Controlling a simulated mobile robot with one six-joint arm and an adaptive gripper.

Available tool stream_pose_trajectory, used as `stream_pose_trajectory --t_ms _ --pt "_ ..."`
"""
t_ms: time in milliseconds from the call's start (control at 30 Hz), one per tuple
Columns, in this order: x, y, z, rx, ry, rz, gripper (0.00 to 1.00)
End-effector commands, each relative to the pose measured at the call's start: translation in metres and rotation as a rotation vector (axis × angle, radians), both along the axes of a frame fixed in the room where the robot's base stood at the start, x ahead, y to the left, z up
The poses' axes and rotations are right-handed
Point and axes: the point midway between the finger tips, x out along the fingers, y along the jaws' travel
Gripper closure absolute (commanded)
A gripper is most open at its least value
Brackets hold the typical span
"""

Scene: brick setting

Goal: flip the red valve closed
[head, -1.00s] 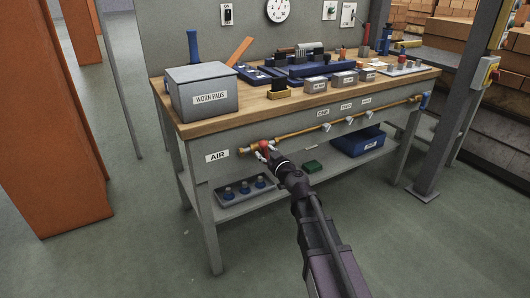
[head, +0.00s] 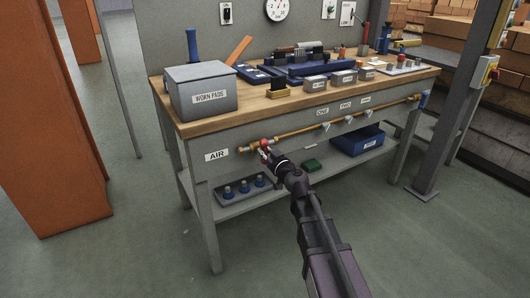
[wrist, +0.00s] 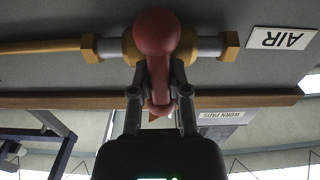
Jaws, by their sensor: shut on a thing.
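The red valve (head: 265,142) sits on the brass-coloured air pipe under the front edge of the workbench, just right of the AIR label. In the wrist view, which is upside down, the valve's red handle (wrist: 158,35) has a round end in front of the brass fitting and a narrow bar running between my fingers. My gripper (head: 264,153) is at the valve, and in the wrist view my gripper (wrist: 158,85) is shut on the handle's bar. The fingers partly hide the handle in the head view.
The workbench (head: 275,107) carries a grey WORN PADS box (head: 202,92) and several tools. Three small taps follow along the pipe (head: 300,130) to the right. A blue bin (head: 358,142) and a tray of blue-capped items (head: 244,190) are on the lower shelf. The floor in front is clear.

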Motion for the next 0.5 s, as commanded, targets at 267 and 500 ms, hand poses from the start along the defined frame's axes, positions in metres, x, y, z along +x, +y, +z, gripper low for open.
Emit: stream_pose_trajectory --t_ms 267,500 --pt "0.0011 -0.0005 0.0002 0.046 0.031 -0.002 1.00" --pt "0.0010 -0.0002 0.0002 0.045 0.029 -0.002 0.54"
